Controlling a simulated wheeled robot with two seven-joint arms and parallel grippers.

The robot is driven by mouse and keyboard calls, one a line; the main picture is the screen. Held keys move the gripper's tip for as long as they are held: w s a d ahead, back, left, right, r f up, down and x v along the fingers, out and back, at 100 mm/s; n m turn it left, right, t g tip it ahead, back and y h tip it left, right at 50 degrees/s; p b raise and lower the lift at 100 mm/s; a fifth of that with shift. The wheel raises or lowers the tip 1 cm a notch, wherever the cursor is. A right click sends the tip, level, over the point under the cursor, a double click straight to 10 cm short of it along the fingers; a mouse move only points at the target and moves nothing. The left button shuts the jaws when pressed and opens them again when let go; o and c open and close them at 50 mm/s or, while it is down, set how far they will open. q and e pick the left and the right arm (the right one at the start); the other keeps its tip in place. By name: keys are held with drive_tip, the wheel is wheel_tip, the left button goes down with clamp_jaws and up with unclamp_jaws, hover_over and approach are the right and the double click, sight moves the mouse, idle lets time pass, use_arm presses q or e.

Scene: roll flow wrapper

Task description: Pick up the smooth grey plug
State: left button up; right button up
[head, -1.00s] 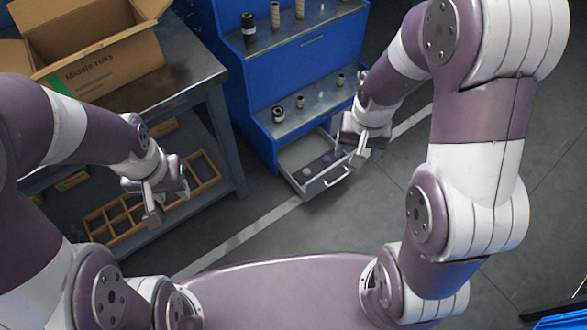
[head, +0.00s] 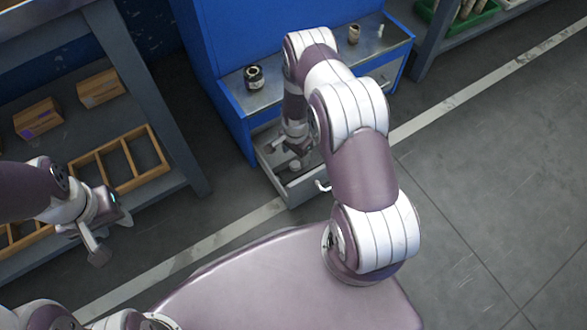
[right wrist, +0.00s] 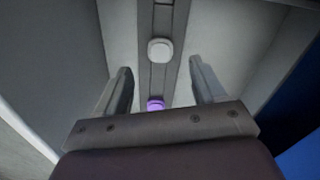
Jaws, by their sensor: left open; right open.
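The smooth grey plug (right wrist: 159,50) is a pale, rounded piece in the open drawer (head: 301,190). In the right wrist view it lies between the lines of the two fingers, a little beyond their tips. My right gripper (right wrist: 160,66) is open and empty, pointing into the drawer; in the head view it (head: 285,157) is partly hidden by my arm. A purple plug (right wrist: 155,104) shows nearer the palm, partly hidden by the gripper body. My left gripper (head: 97,248) is open and empty, out in front of the shelf at the left.
The blue cabinet (head: 225,100) stands above the drawer, with a dark roll (head: 254,77) and a small spool (head: 353,34) on its ledge. The drawer walls stand close around my right gripper. A wooden divided tray (head: 145,180) lies on the low shelf at left. Floor at right is clear.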

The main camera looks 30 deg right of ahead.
sight(296, 164)
wheel_tip(296, 164, down, 6)
drive_tip(key=b, duration=0.4)
drive_tip(key=shift+d+f+b, duration=0.15)
drive_tip(key=shift+b, duration=0.25)
drive_tip(key=shift+r, duration=0.2)
drive_tip(key=c, duration=1.1)
drive_tip(key=shift+r+p, duration=0.1)
drive_tip(key=shift+p, duration=0.2)
